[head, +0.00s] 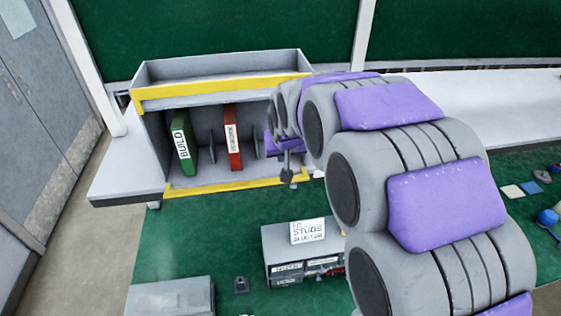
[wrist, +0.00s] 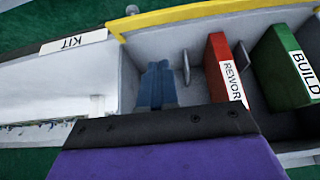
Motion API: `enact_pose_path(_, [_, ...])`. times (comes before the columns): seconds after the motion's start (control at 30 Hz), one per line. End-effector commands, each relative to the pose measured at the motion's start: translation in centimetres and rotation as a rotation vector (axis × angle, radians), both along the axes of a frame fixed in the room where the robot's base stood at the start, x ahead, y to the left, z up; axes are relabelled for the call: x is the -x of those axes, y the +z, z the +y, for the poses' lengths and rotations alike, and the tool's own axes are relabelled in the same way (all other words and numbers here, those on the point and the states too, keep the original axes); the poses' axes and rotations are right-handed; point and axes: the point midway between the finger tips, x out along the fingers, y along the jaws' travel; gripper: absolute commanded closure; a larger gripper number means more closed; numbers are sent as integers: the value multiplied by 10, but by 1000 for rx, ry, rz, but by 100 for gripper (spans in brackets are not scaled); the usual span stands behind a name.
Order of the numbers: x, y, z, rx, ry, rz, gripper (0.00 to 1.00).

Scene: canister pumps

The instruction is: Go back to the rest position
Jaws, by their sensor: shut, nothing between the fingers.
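My gripper (head: 287,176) is at the right end of a grey, yellow-edged rack (head: 225,88), in front of its opening. My arm covers part of the rack's right side. In the wrist view the blue-grey fingers of my gripper (wrist: 157,84) are together, with nothing seen between them. A green binder labelled BUILD (head: 183,143) stands upright farther left in the rack.
The rack stands on a pale counter (head: 125,178). A grey box with a STUDS card (head: 308,231) sits on the green surface in front. Another grey box (head: 172,298) is at lower left. Small blue and red parts lie at far right. A KIT label (wrist: 74,42) shows at upper left.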

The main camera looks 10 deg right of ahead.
Motion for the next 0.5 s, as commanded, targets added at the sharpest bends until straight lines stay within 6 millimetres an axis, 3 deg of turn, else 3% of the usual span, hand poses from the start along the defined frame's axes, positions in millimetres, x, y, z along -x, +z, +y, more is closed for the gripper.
enact_pose_path(0.13, [8,13,0,0,0,-1,100])
enact_pose_path(0.27, [16,11,-1,1,-1,12,100])
enact_pose_path(0.37, [35,-4,-5,4,-3,45,100])
enact_pose_path(0.5, [83,-37,-12,10,-7,131,100])
